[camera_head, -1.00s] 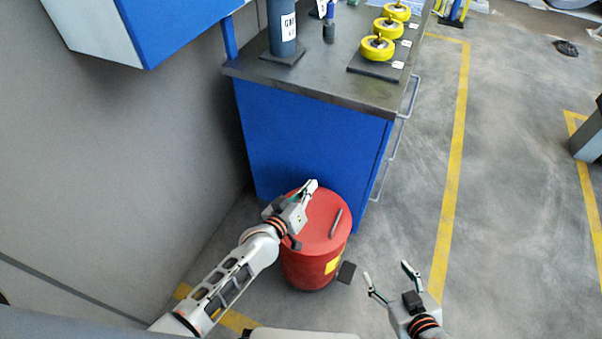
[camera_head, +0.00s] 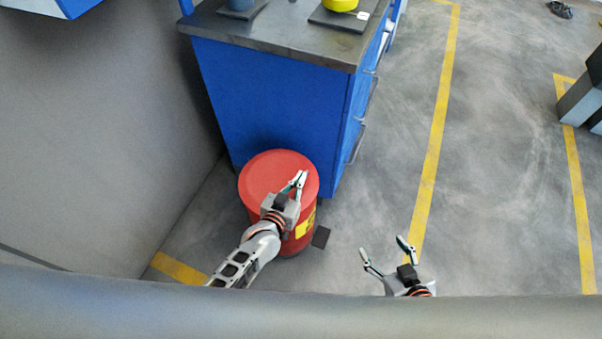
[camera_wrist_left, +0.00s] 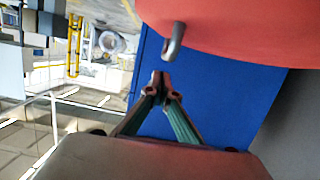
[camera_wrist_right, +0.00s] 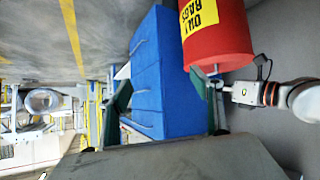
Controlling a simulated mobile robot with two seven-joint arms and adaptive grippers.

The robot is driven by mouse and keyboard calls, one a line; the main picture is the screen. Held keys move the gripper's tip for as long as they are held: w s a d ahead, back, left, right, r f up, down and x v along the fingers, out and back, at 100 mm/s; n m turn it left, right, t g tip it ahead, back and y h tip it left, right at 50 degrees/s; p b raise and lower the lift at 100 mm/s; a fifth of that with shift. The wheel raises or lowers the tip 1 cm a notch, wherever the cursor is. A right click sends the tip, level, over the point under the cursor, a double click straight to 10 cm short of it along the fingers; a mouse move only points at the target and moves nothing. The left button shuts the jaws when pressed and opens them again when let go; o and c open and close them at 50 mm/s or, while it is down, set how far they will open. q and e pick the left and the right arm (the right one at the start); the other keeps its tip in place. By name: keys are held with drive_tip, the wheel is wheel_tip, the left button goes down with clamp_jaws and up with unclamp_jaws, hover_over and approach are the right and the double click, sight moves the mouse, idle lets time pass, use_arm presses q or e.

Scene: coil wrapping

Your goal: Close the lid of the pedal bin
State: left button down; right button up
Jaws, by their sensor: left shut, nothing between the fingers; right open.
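The red pedal bin (camera_head: 305,238) stands on the floor against the blue cabinet. Its round red lid (camera_head: 270,168) covers the top, with no gap visible in the head view. A grey handle on the lid shows in the left wrist view (camera_wrist_left: 174,42). My left gripper (camera_head: 300,178) is shut and empty, over the lid's right side; in the left wrist view its fingertips (camera_wrist_left: 160,85) are close to the handle, apart from it in the picture. My right gripper (camera_head: 383,247) is open and empty, right of the bin. The black pedal (camera_head: 321,236) is at the bin's foot.
The blue cabinet (camera_head: 275,100) with a dark worktop (camera_head: 290,38) stands behind the bin. A grey wall (camera_head: 90,150) is close on the left. The floor (camera_head: 500,180) to the right is open, with yellow lines.

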use_arm(q)
drive_tip(key=shift+s+d+f+b, duration=0.1)
drive_tip(key=shift+d+f+b, duration=0.1)
drive_tip(key=shift+f, duration=0.25)
drive_tip(key=shift+d+f+b, duration=0.1)
drive_tip(key=shift+f+b, duration=0.1)
drive_tip(key=shift+f, duration=0.45)
drive_tip(key=shift+s+f, duration=0.1)
drive_tip(key=shift+s+d+f, duration=0.1)
